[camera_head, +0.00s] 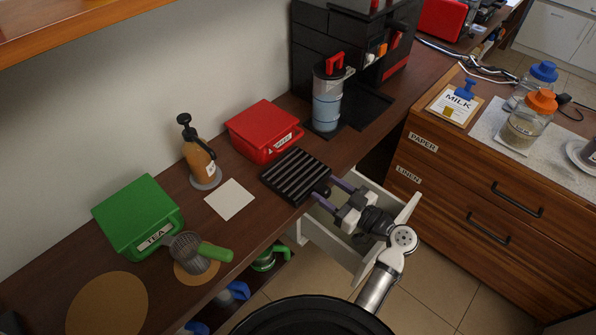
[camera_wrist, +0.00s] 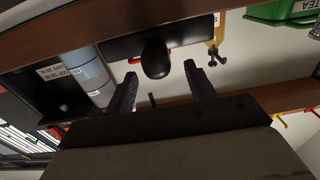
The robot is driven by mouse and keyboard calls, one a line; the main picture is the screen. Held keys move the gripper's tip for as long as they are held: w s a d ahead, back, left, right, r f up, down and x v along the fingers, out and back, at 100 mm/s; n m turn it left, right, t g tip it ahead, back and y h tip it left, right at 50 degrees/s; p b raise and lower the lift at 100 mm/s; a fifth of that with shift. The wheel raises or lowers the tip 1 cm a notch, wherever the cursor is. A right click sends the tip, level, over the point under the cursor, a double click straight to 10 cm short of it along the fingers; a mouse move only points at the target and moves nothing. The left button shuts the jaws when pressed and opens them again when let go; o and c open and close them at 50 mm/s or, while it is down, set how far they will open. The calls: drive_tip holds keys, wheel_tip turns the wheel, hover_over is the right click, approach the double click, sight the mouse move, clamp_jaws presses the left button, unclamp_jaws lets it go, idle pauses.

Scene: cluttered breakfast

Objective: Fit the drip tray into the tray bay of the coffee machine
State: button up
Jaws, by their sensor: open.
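The drip tray (camera_head: 295,176) is a black ribbed slab lying on the brown counter, with a dark rounded knob on its near right edge. In the wrist view the tray (camera_wrist: 190,42) is a dark band with the black knob (camera_wrist: 155,60) hanging in front. My gripper (camera_head: 326,190) is open at the counter's front edge, its two purple-grey fingers either side of the knob. In the wrist view the gripper (camera_wrist: 160,72) shows gaps beside the knob. The black coffee machine (camera_head: 318,45) stands behind, with a dark flat recess (camera_head: 368,107) low at its front; whether this is the tray bay is unclear.
A clear tank (camera_head: 327,105) with a red handle stands left of the recess. A red box (camera_head: 262,130), a syrup bottle (camera_head: 200,160), a white card (camera_head: 230,199) and a green tea box (camera_head: 137,218) surround the tray. An open white drawer (camera_head: 335,243) lies below my gripper.

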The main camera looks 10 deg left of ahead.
drive_tip(key=shift+w+a, duration=0.25)
drive_tip(key=shift+a, duration=0.1)
drive_tip(key=shift+c, duration=0.3)
clamp_jaws()
